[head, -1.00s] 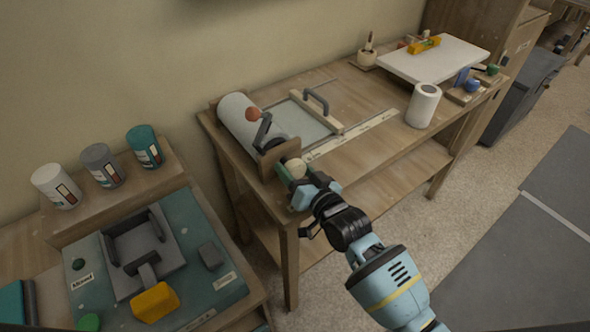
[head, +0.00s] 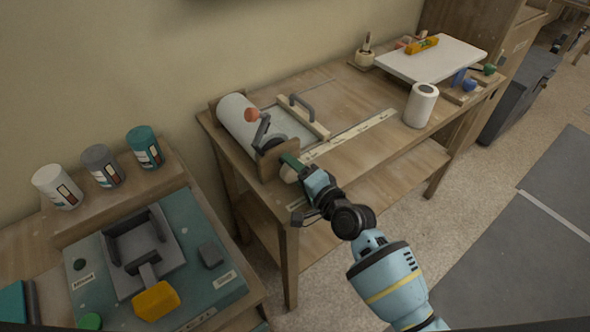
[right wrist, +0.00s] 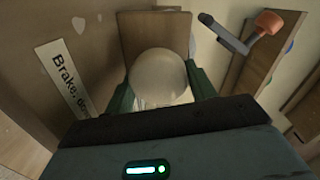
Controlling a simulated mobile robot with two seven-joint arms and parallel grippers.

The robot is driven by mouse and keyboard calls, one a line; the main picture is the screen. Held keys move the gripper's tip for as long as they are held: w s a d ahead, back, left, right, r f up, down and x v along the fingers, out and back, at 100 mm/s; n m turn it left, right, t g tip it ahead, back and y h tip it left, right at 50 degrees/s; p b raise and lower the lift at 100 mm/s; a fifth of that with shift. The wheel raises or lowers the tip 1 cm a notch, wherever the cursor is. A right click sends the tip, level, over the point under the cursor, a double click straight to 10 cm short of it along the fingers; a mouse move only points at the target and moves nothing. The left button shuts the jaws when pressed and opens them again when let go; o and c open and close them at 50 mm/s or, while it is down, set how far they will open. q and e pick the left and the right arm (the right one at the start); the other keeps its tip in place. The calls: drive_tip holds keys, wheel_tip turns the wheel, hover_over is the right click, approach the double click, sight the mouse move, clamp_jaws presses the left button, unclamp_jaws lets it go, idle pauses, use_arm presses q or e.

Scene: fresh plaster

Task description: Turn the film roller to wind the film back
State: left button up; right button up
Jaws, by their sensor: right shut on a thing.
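The film roller (head: 237,118) is a pale cylinder in a wooden frame at the left end of the table. A grey film sheet (head: 284,122) runs from it to a pale wooden bar (head: 313,127) with a dark handle. My right gripper (head: 291,166) is shut on a pale round knob (head: 287,175) at the roller's near end. In the right wrist view the knob (right wrist: 158,77) sits between the green fingers, in front of a wooden end plate. My left gripper is out of view.
A white cylinder (head: 421,105) and a white board (head: 432,60) stand to the right. A lower bench with tins (head: 102,165) is at left.

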drive_tip(key=shift+f+m, duration=0.15)
drive_tip(key=shift+m, duration=0.95)
drive_tip(key=o, duration=1)
drive_tip(key=shift+c, duration=0.2)
drive_tip(key=v, duration=0.7)
drive_tip(key=shift+s+d, duration=0.3)
drive_tip(key=shift+s, duration=0.05)
